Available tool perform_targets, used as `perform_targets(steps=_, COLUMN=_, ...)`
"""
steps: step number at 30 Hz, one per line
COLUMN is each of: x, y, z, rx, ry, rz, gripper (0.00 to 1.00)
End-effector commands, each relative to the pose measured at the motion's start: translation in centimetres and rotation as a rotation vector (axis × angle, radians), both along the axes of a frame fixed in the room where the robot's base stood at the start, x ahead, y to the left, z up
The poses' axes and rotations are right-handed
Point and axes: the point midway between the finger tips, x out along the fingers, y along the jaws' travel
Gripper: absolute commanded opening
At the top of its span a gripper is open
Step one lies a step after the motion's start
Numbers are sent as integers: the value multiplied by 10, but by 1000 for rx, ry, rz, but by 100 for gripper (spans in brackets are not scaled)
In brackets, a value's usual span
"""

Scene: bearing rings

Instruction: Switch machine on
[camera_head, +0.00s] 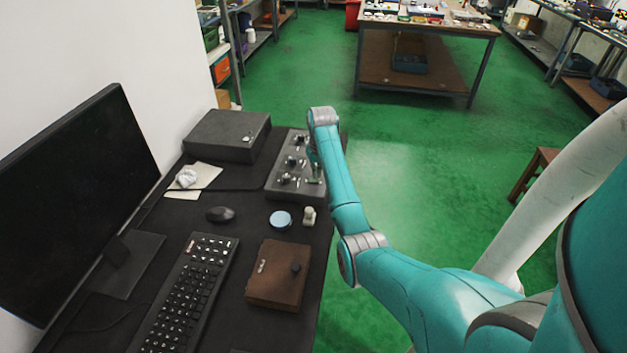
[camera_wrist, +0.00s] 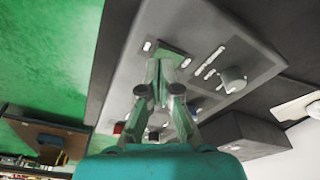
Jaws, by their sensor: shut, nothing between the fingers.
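The machine's control panel (camera_head: 282,183) is a grey box with several knobs and small switches, at the far end of the dark desk. It fills much of the wrist view (camera_wrist: 205,25), where a round knob (camera_wrist: 233,80) and small white marks show. My gripper (camera_wrist: 166,64) is shut and empty, with its tips over the panel beside a small green patch. I cannot tell whether the tips touch the panel or whether the green patch is a switch. In the head view my gripper (camera_head: 316,178) is partly hidden by my arm, at the panel's right side.
A monitor (camera_head: 75,190), keyboard (camera_head: 190,295), mouse (camera_head: 219,214), blue round lid (camera_head: 280,219), small pale piece (camera_head: 309,216) and brown box (camera_head: 278,275) are on the desk.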

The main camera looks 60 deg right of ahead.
Motion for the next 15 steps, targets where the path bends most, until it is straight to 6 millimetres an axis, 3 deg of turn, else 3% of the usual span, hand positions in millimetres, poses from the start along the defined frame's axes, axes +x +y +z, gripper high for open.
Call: perform_targets(steps=15, x=0, y=0, z=-7, rx=0, ry=0, rz=0, gripper=0)
